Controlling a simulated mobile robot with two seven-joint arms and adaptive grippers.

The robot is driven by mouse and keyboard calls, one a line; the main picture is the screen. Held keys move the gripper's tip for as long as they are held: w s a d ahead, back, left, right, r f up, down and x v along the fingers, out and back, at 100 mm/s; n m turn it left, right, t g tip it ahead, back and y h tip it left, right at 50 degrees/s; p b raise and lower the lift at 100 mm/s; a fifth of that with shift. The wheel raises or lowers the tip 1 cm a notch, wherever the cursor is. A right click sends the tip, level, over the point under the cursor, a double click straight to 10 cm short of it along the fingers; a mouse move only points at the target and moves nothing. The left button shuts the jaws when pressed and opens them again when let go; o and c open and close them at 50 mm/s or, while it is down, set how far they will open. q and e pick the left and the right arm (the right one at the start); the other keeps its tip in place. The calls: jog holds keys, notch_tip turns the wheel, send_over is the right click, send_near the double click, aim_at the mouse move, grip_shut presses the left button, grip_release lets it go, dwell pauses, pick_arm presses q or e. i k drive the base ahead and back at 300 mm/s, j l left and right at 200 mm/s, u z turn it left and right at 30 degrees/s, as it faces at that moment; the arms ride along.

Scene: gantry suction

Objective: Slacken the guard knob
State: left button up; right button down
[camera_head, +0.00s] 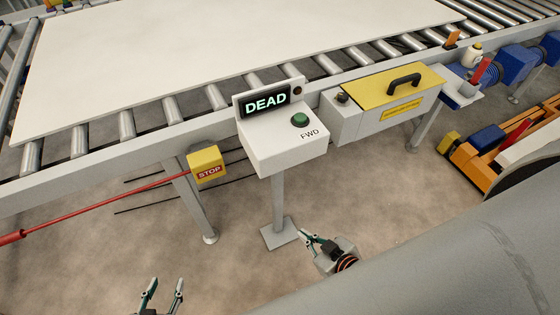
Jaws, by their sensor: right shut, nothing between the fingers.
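The guard is a yellow lid (385,85) with a black handle, lying closed on a light grey box below the conveyor rail. A small dark knob (342,98) sits at the box's left end, beside the lid; it looks like the guard knob. My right gripper (306,236) is low in the middle of the view, shut and empty, well below the guard box and apart from it. My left gripper (166,284) is at the bottom edge, its fingers apart with nothing between them. Nothing covers the knob.
A white control box (280,140) on a post shows "DEAD" on its display (265,101) and has a green button (300,120). A yellow STOP box (206,164) with a red cord hangs left of it. A white sheet (220,50) lies on the rollers.

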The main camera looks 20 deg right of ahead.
aim_at(341, 97)
jog(key=z, duration=1.45)
